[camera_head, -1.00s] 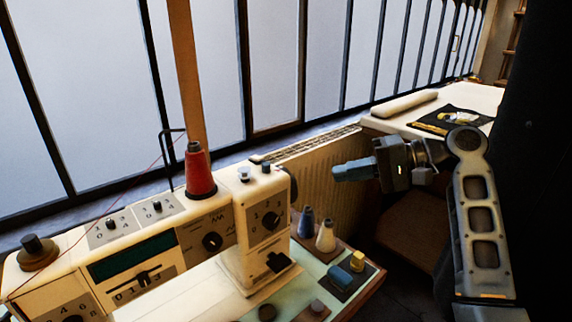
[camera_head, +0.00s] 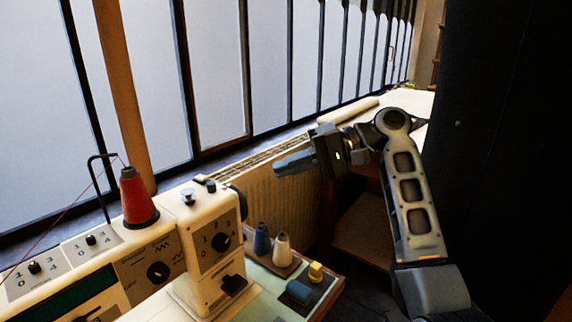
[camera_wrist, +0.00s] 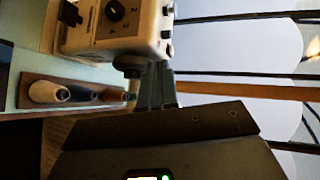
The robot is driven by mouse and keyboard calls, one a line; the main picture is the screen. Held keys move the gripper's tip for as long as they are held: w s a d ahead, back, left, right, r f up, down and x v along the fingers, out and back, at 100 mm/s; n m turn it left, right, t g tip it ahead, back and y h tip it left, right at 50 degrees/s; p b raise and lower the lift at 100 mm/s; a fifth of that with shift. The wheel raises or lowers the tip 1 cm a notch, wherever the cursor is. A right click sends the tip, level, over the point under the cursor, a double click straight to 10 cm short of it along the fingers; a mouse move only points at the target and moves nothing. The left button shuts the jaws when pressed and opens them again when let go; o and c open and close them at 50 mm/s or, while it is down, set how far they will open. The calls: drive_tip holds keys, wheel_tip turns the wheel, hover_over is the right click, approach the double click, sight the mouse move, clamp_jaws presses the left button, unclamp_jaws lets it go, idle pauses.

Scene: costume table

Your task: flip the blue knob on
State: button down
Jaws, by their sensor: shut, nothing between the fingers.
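A blue block-shaped piece (camera_head: 299,291) sits on a small dark plate on the green base, right of the white sewing machine (camera_head: 190,285). Which of these is the blue knob I cannot tell for sure. My gripper (camera_head: 280,167) is shut and empty, in the air right of the machine's head, pointing left. In the wrist view my gripper's fingers (camera_wrist: 158,72) appear beside the machine's head (camera_wrist: 148,28), with no clear contact.
A yellow block (camera_head: 316,271) is behind the blue piece. A blue spool (camera_head: 261,239) and a white spool (camera_head: 282,250) stand between the machine and my arm's side. A red thread cone (camera_head: 137,200) stands on the machine. A radiator (camera_head: 285,205) and windows are behind.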

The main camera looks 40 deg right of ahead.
sight(228, 194)
drive_tip(key=x, duration=0.9)
drive_tip(key=shift+a+r+p, duration=0.25)
drive_tip(key=shift+r+p, duration=0.05)
drive_tip(key=shift+r, duration=0.05)
drive_tip(key=shift+w+a, duration=0.4)
drive_tip(key=shift+a, duration=0.25)
drive_tip(key=shift+s+a+r+p, duration=0.1)
drive_tip(key=shift+a+p, duration=0.25)
drive_tip(key=shift+p, duration=0.15)
drive_tip(key=shift+s+a+r+p, duration=0.1)
drive_tip(key=shift+a+p, duration=0.25)
drive_tip(key=shift+p, duration=0.15)
drive_tip(key=shift+a+f, duration=0.15)
drive_tip(key=shift+f, duration=0.1)
drive_tip(key=shift+s, duration=0.1)
